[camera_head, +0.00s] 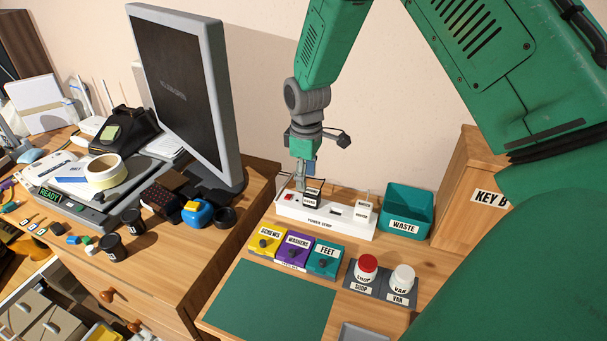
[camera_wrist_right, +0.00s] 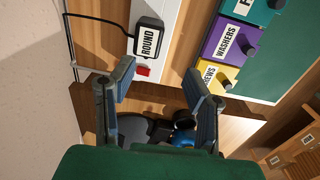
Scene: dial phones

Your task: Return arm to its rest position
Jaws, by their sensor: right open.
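A red switch (camera_wrist_right: 143,70) shows at the strip's end, close to the left finger. My green right arm (camera_head: 480,75) crosses the upper right of the head view. My left gripper is not in view.
A teal WASTE bin (camera_head: 407,213) and a wooden key box (camera_head: 463,200) stand right of the strip. In front are yellow, purple and teal labelled boxes (camera_head: 294,249), two capped jars (camera_head: 366,268) and a green mat (camera_head: 270,300). A monitor (camera_head: 178,85) stands to the left.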

